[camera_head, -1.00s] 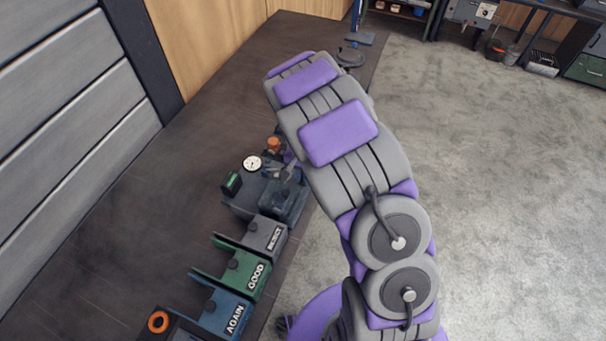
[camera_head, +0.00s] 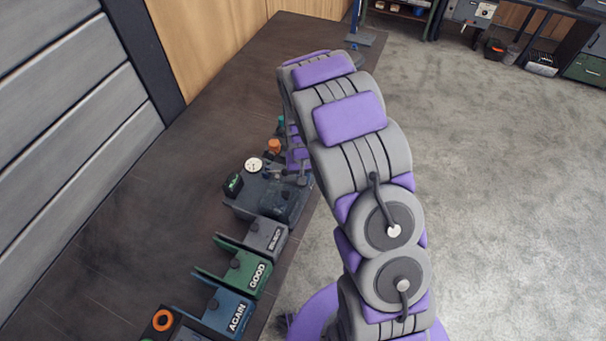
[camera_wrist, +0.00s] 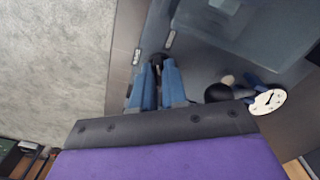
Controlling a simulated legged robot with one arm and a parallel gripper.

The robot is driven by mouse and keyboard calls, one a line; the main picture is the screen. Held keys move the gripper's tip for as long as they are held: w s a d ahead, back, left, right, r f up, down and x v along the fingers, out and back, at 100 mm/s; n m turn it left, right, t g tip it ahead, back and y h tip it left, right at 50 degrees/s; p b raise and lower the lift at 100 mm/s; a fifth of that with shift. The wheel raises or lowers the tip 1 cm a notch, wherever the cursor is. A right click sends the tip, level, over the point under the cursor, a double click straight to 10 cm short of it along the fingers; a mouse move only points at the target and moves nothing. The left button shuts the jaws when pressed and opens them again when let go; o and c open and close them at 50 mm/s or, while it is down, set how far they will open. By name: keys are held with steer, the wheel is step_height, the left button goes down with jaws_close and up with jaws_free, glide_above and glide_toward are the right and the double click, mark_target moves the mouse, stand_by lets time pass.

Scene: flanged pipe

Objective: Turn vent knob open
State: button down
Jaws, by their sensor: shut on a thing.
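In the wrist view, the two blue fingers of my gripper (camera_wrist: 158,78) are shut on a small dark knob (camera_wrist: 157,59), which I take to be the vent knob. The fingers cover most of it, so its turn angle cannot be read. The dark blue-grey test fixture (camera_wrist: 245,25) lies just beyond the fingertips. A white dial gauge (camera_wrist: 268,101) is to the right of the fingers. In the head view, the fixture (camera_head: 243,207) and gauge (camera_head: 254,165) are on the bench, left of my arm, which hides most of the gripper and the knob.
Grey REJECT (camera_head: 266,234), green GOOD (camera_head: 246,270) and blue AGAIN (camera_head: 224,309) bins line the bench front. An orange ring (camera_head: 161,320) is at lower left, and an orange cap (camera_head: 274,146) is behind the gauge. The floor to the right is clear.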

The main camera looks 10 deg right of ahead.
steer(key=n+p, duration=0.1)
steer(key=n, duration=0.2)
steer(key=n+p, duration=0.1)
steer(key=n, duration=0.2)
steer(key=shift+w+r+n, duration=0.15)
steer(key=shift+w+n, duration=0.05)
steer(key=shift+n, duration=0.1)
steer(key=n+p, duration=0.2)
steer(key=n, duration=0.3)
steer(key=shift+w, duration=0.1)
steer(key=shift+n, duration=0.3)
steer(key=c, duration=1.2)
jaws_free()
steer(key=shift+o, duration=0.2)
step_height(320, 180, up, 17)
steer(key=p, duration=0.2)
